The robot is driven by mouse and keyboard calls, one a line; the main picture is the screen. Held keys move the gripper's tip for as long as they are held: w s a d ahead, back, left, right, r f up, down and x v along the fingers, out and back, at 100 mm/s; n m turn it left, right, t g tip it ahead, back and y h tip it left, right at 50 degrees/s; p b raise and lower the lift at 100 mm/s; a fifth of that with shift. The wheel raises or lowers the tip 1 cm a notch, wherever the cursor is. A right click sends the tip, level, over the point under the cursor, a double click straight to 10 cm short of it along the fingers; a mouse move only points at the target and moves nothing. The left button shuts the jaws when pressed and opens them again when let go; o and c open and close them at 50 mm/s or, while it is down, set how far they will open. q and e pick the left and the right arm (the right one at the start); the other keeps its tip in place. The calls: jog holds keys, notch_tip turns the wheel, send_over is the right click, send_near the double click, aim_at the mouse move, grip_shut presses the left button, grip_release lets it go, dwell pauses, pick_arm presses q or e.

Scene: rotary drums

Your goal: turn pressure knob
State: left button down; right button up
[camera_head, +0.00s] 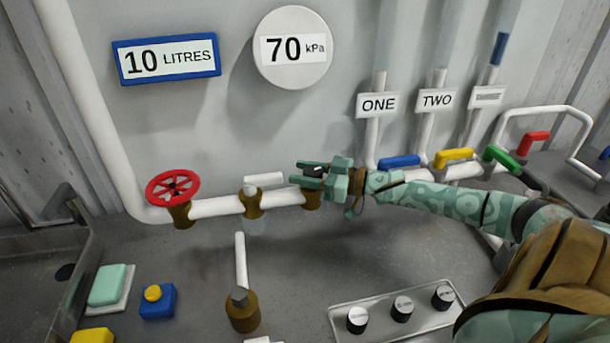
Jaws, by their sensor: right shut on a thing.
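The pressure knob (315,170) is a small dark knob on a brass fitting (312,198) at the right end of the white pipe's valve row. My right gripper (306,174) reaches in from the right, and its two green fingers are shut around the knob. The fingers and the wrist hide most of the knob, so its angle cannot be told. A round gauge (291,75) on the wall above reads 70 kPa. My left gripper is not in view.
A red handwheel (173,188) and a white lever valve (264,179) stand to the left on the same pipe. Blue (399,162), yellow (454,155) and green (501,159) handles are behind my right arm. A panel of black knobs (380,332) lies in front.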

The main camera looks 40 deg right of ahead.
jog(key=o, duration=1)
jog(key=shift+s, duration=0.1)
jog(key=p+v, duration=0.5)
jog(key=v, duration=1.1)
